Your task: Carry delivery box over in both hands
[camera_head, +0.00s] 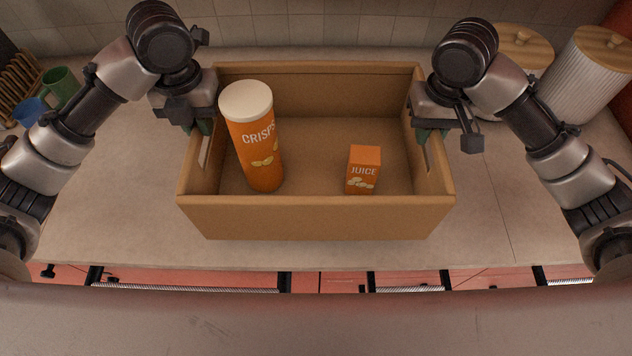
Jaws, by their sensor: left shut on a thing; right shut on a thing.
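The delivery box (316,218) is an open brown cardboard box on the countertop in the head view, with a handle slot in each side wall. An orange crisps canister (262,150) with a pale lid stands inside at the left. A small orange juice carton (363,171) stands inside at the right. My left gripper (205,128) is shut on the box's left side wall. My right gripper (422,133) is shut on the right side wall. The fingertips are partly hidden by the gripper bodies. I cannot tell whether the box touches the counter.
Two white ribbed canisters with wooden lids (588,78) (524,45) stand at the back right. A green mug (62,86), a blue cup (30,111) and a wooden rack (17,80) are at the back left. The counter (110,215) is clear either side of the box.

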